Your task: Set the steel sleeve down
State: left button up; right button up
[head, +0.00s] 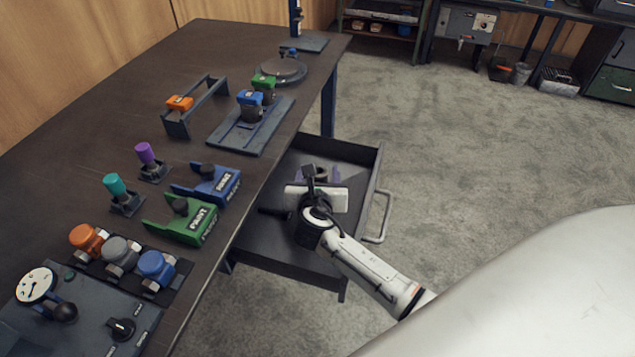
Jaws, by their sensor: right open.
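My right gripper (289,195) is over the open drawer (375,160), its dark fingers spread apart, one toward the back and one toward the left. A pale, flat-looking piece (334,199) shows beside and partly behind it; I cannot tell what it is. A purple-grey piece (321,172) sits in the drawer just beyond, partly covered by a finger. I cannot make out the steel sleeve for certain; the gripper hides part of the drawer. My left gripper is not in view.
The dark table (90,115) is left of the drawer. Near its edge stand a green holder (190,232), a blue holder (222,185) and a blue plate (225,138) with valves. An orange-valved frame (180,104) stands farther back. Carpet (470,150) right of the drawer is clear.

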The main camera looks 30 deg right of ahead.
jog(key=p+v, duration=0.1)
jog(key=v, duration=0.9)
jog(key=shift+s+a+r, duration=0.15)
